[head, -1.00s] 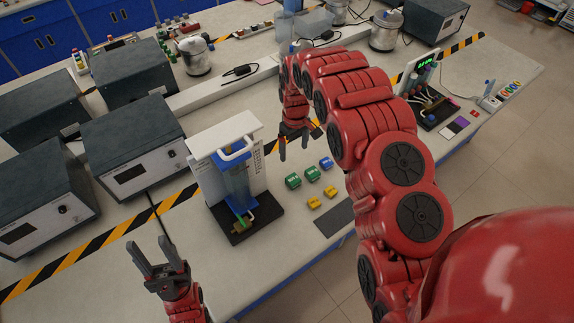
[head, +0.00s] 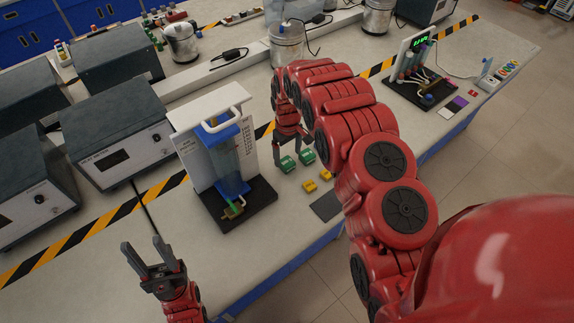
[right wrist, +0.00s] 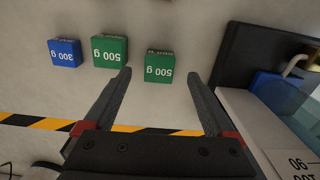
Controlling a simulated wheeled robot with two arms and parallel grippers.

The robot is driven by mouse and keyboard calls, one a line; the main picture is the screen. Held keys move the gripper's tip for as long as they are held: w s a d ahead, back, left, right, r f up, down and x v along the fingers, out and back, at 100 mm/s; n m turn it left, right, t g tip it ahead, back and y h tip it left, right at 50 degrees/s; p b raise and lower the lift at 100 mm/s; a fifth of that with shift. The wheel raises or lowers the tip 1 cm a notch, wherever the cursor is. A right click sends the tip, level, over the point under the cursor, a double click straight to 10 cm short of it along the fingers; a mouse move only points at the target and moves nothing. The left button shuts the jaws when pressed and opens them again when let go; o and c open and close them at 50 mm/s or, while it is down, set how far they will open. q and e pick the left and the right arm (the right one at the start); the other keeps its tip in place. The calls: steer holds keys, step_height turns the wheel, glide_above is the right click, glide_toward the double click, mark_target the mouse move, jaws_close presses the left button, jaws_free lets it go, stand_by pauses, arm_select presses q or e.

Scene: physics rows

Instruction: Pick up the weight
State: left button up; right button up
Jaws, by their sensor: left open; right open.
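A green 500 g weight (right wrist: 158,66) lies between the open fingertips of my right gripper (right wrist: 159,76) in the right wrist view; I cannot tell whether they touch it. A second green 500 g weight (right wrist: 110,51) lies just left of it, outside the fingers. In the head view my right gripper (head: 290,152) is close above the green weight (head: 287,165), and the blue weight is hidden behind my right arm. Two yellow weights (head: 310,186) (head: 325,175) lie nearer the table edge. My left gripper (head: 142,243) is open and empty.
A white stand with a clear blue tube on a black base (head: 250,217) stands just left of the weights. A dark flat pad (head: 325,206) lies near the edge. Grey instrument boxes (head: 118,140) fill the left. Striped tape (head: 100,238) crosses the table.

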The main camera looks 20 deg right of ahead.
mark_target(287, 161)
steer(key=shift+w+f+p, duration=0.1)
steer(key=shift+f+p, duration=0.45)
steer(key=shift+f, duration=0.05)
steer(key=shift+w+f+p, duration=0.1)
steer(key=shift+f+p, duration=0.35)
steer(key=shift+f, duration=1.45)
jaws_close()
